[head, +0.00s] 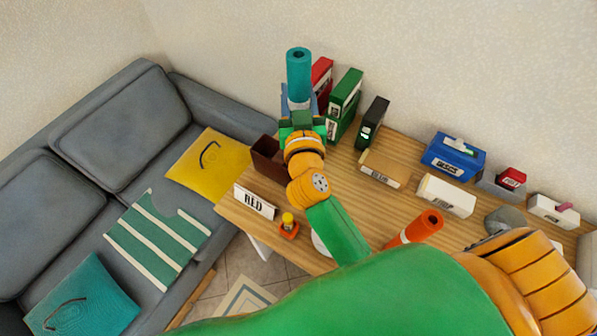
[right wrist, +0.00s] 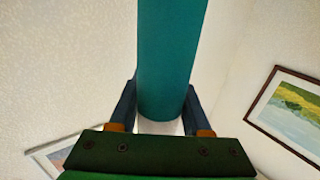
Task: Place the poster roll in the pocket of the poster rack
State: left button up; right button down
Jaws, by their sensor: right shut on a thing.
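The teal poster roll (head: 299,75) is held upright in my right gripper (head: 299,103), high over the back left of the wooden table. In the right wrist view the teal roll (right wrist: 170,55) stands between the two fingers, which are shut on its lower part. An open dark brown box (head: 267,155) stands on the table just left of my right wrist. Its inside is partly hidden, and I cannot tell whether it is the poster rack. An orange tube (head: 415,229) leans or stands at the table's front, partly behind my arm. My left gripper is not in view.
Red and green binders (head: 345,92) and a black binder (head: 373,122) stand behind my wrist. A "RED" sign (head: 255,202) and a small orange item (head: 288,226) sit at the front left. A blue box (head: 453,156) and white boxes (head: 446,195) occupy the right. A grey sofa (head: 75,165) stands left.

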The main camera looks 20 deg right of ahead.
notch_tip(320, 180, down, 18)
jog(key=b, duration=1.3)
jog(key=shift+w+r, duration=0.2)
jog(key=shift+w, duration=0.1)
jog(key=shift+c, duration=1.8)
grip_release()
jog(key=b+v, duration=0.1)
jog(key=v, duration=1.1)
jog(key=shift+d+r, duration=0.15)
jog(key=shift+s, duration=0.1)
